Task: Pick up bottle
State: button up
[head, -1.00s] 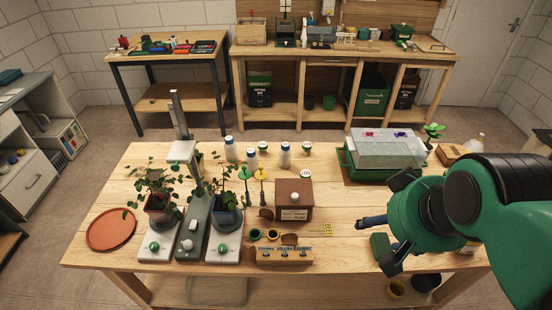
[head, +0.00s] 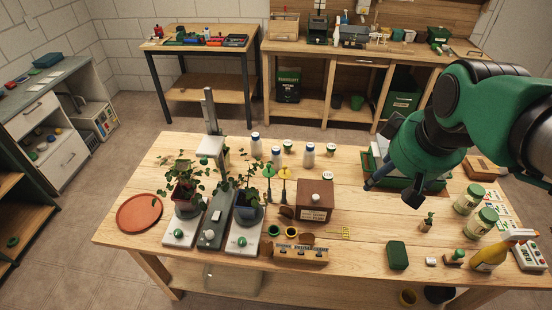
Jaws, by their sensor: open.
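A yellow spray bottle (head: 488,258) with an orange-and-white head stands at the table's front right. Which one the task means cannot be told. My gripper (head: 390,191) is open, above the right half of the table. It is right of the white bottles and left of the spray bottle, apart from all of them. Nothing shows between its fingers.
A green tray with a clear cover (head: 376,168) is partly hidden behind my gripper. Green-lidded jars (head: 469,200) stand at the right. A brown box (head: 315,200), potted plants on scales (head: 247,207) and a terracotta saucer (head: 139,212) fill the left.

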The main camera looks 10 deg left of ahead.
jog(key=w+a+r+n+g+p, duration=0.1)
jog(key=w+a+n+p, duration=0.15)
jog(key=w, duration=0.45)
jog(key=w+a+r+n+p, duration=0.1)
jog(key=w+a+n, duration=0.25)
jog(key=w, duration=0.35)
jog(key=n+g+p, duration=0.4)
jog(key=n+p, duration=0.8)
jog(key=n, duration=0.7)
send_over(276, 149)
jog(key=f, duration=2.5)
jog(key=shift+w+d+f, duration=0.1)
jog(key=shift+d+f, duration=0.1)
jog(key=shift+f, duration=0.15)
jog(key=shift+a+f, duration=0.1)
jog(key=shift+f, duration=0.2)
jog(key=shift+f, duration=4.25)
jog(key=shift+f, duration=0.15)
jog(key=shift+a+f, duration=0.15)
jog(key=shift+f, duration=2.35)
